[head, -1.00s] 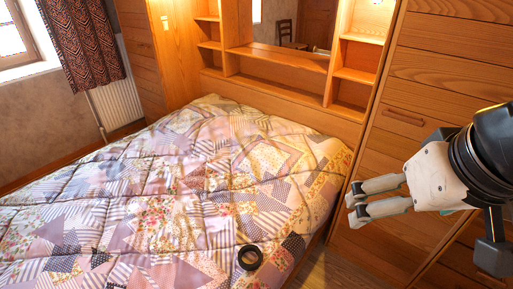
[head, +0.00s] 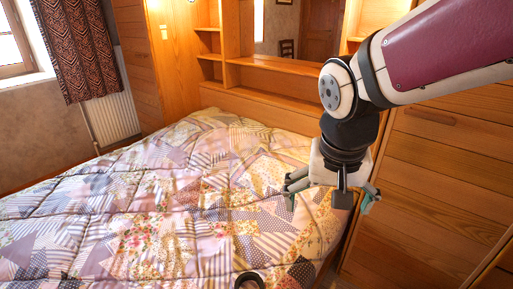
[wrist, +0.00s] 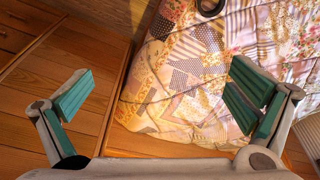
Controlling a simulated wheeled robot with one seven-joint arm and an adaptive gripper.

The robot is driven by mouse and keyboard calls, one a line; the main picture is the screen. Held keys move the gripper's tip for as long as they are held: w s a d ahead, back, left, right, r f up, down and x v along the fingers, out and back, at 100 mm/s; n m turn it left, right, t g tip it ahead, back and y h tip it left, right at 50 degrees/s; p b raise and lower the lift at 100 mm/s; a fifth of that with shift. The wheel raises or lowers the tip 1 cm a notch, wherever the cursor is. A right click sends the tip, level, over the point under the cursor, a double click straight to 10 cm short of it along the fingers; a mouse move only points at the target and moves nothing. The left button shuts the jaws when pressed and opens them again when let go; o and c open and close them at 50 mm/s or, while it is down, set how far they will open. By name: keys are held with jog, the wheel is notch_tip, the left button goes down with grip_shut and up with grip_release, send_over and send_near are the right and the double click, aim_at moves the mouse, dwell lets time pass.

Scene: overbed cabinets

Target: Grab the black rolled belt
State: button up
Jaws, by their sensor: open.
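The black rolled belt (head: 249,280) lies on the patchwork quilt near the bed's front right edge. In the head view it is cut off by the bottom edge. In the wrist view the belt (wrist: 210,7) shows at the top edge, partly cut off, beyond the fingers. My gripper (head: 331,199) is above the right edge of the bed, farther back than the belt. In the wrist view my gripper (wrist: 161,92) has its two green-padded fingers spread wide, with nothing between them. It does not touch the belt.
The bed (head: 150,215) fills the left and middle. Wooden drawer fronts (head: 440,190) stand close on the right, beside my gripper. A shelved wooden headboard (head: 270,75) closes off the back. The quilt around the belt looks clear.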

jog(key=w+a+f+m+g+b, duration=0.1)
jog(key=w+a+f+b, duration=0.3)
jog(key=f, duration=0.4)
jog(key=w+a+f+b, duration=0.3)
jog(key=w+f+b, duration=0.1)
jog(key=f, duration=0.5)
jog(key=m+g+b, duration=0.2)
jog(key=b, duration=0.5)
send_over(249, 285)
jog(key=s, duration=0.1)
notch_tip(249, 285, down, 16)
jog(key=shift+y, duration=0.4)
jog(key=f+b, duration=0.1)
jog(key=f, duration=0.1)
jog(key=f+b, duration=0.1)
jog(key=f, duration=0.2)
jog(key=f+b, duration=0.1)
jog(key=f, duration=0.2)
jog(key=shift+s+d+f, duration=0.1)
jog(key=shift+s+d, duration=0.1)
jog(key=shift+d, duration=0.05)
jog(key=shift+s+a+f+b, duration=0.15)
jog(key=shift+f+b, duration=0.6)
jog(key=shift+f, duration=0.6)
jog(key=shift+s+d+f+b, duration=0.1)
jog(key=shift+f+b, duration=0.6)
jog(key=shift+f, duration=0.6)
jog(key=shift+r, duration=0.1)
jog(key=c, duration=1.2)
